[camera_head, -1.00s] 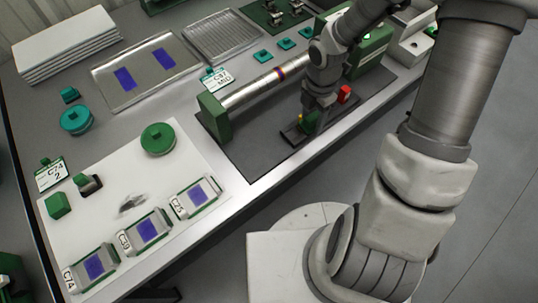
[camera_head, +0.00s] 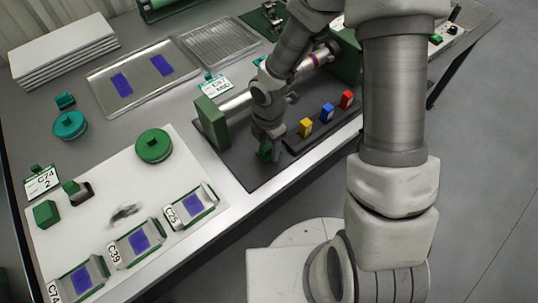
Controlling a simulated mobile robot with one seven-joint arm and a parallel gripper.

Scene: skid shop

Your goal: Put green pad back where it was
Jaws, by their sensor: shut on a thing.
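My gripper (camera_head: 267,148) points down at the left end of a narrow dark rack (camera_head: 294,147). It is shut on a small dark-green piece, the green pad (camera_head: 264,152), which is partly hidden by the fingers. The rack holds a yellow block (camera_head: 306,127), a blue block (camera_head: 327,113) and a red block (camera_head: 347,99) in a row. The pad is left of the yellow block, over or near the dark mat (camera_head: 240,170); I cannot tell whether it touches the mat.
A metal bar (camera_head: 238,103) between green end blocks (camera_head: 212,123) runs behind my gripper. A white board (camera_head: 100,215) at left holds a green round knob (camera_head: 153,146) and several labelled holders with blue squares. A metal tray (camera_head: 145,78) lies farther back.

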